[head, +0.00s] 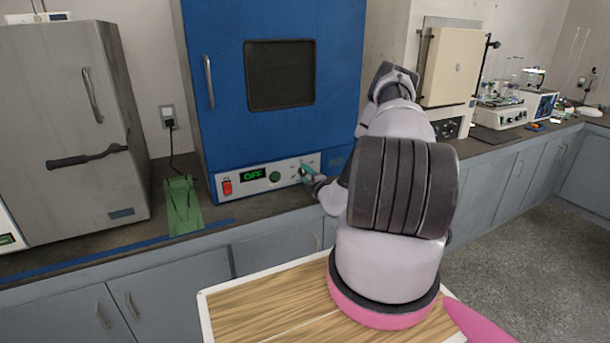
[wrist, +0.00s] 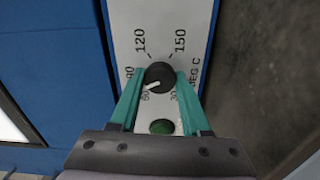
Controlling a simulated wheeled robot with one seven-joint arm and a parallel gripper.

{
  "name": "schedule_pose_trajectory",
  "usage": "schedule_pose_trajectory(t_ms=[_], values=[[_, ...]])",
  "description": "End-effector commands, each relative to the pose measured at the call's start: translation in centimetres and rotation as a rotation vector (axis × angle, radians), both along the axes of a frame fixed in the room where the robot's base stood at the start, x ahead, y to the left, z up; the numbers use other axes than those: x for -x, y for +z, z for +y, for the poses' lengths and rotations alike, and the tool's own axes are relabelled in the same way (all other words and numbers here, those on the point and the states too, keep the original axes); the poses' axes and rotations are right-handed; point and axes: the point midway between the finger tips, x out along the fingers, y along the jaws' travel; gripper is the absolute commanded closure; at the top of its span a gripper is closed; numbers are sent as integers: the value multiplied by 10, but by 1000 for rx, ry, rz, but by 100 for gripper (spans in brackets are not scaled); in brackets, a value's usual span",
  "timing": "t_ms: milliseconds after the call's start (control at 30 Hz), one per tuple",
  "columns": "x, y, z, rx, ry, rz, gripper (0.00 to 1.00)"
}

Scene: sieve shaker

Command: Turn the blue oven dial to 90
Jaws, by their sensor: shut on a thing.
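The blue oven (head: 225,90) stands on the counter, with a white control panel (head: 238,183) low on its front. Its dial (wrist: 159,77) is a round black knob with a white pointer line. In the wrist view the pointer is directed left and slightly down, between the 60 and 90 marks. My gripper (wrist: 158,82) has its green fingers on either side of the dial and is shut on it. In the head view my gripper (head: 306,173) is at the panel's right part and mostly hides the dial.
The panel display (head: 253,174) reads OFF. A red switch (head: 227,187) and a green button (head: 274,177) sit left of the dial. A green stand (head: 183,207) is on the counter left of the oven, beside a grey cabinet (head: 60,120).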

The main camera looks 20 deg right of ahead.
Motion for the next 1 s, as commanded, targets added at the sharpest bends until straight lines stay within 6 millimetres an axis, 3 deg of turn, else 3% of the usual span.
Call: schedule_pose_trajectory(t_ms=[500, 1000], values=[[2, -2, 0, -361, 0, 16, 100], [2, -2, 1, -437, 2, 20, 100]])
